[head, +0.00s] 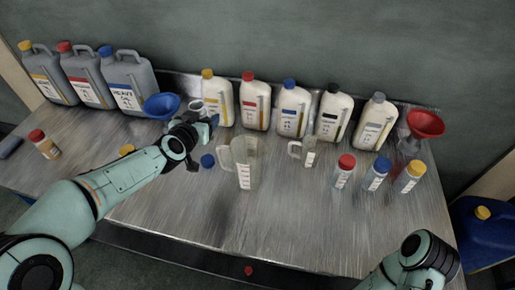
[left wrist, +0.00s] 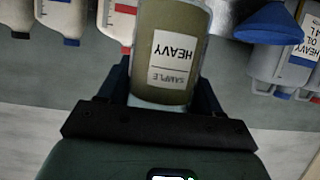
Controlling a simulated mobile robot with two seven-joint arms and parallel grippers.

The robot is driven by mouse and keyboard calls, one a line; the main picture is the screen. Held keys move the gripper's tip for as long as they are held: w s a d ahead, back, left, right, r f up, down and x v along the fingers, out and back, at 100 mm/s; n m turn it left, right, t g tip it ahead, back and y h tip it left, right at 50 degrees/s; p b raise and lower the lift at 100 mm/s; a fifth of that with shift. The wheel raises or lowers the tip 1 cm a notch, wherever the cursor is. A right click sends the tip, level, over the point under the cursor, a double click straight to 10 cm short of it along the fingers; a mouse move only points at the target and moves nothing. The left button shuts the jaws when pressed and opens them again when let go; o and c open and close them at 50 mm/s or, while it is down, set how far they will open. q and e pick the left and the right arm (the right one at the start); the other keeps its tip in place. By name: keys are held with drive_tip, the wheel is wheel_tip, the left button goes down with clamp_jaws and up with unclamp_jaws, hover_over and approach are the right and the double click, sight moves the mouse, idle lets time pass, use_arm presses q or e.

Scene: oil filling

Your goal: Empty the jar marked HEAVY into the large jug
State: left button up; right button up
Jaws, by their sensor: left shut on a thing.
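My left gripper (head: 204,120) is shut on the jar marked HEAVY (left wrist: 173,65). In the left wrist view the jar holds olive-brown oil, and its label is inverted like the bottles behind it, so it looks upright. In the head view the jar (head: 196,107) is mostly hidden behind the gripper. The large clear jug (head: 241,165) stands on the table to the right of and nearer than the gripper, apart from the jar, and looks empty. My right arm shows at the lower right, but its fingertips do not show.
A smaller jug (head: 305,151) stands to the right. A blue funnel (head: 161,106) is left of the gripper, a blue cap (head: 207,161) lies beside the large jug. Several white bottles (head: 291,110) and grey canisters (head: 126,82) line the back. Capped jars (head: 376,174) stand right. The front table is clear.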

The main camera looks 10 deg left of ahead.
use_arm(q)
drive_tip(key=shift+d+r, duration=0.1)
drive_tip(key=shift+d, duration=0.35)
use_arm(e)
drive_tip(key=shift+d+f, duration=0.1)
drive_tip(key=shift+d, duration=0.3)
use_arm(q)
drive_tip(key=shift+w+d+f+m+y+p, duration=0.1)
drive_tip(key=shift+d+f+m+y+p, duration=0.35)
drive_tip(key=shift+m+p, duration=0.6)
drive_tip(key=shift+d+r+y+p, duration=0.2)
drive_tip(key=shift+r+y+p, duration=0.1)
drive_tip(key=shift+p, duration=0.6)
drive_tip(key=d+f+m+y, duration=0.1)
drive_tip(key=m, duration=0.1)
drive_tip(key=f+m+y, duration=0.1)
drive_tip(key=m, duration=0.1)
drive_tip(key=shift+d+f+t+y+p, duration=0.1)
drive_tip(key=shift+d+t+y+p, duration=0.15)
drive_tip(key=shift+d+t+p, duration=0.15)
use_arm(e)
wheel_tip(320, 180, up, 6)
drive_tip(key=w, duration=0.2)
drive_tip(key=shift+w+f, duration=0.25)
use_arm(q)
drive_tip(key=shift+f, duration=0.1)
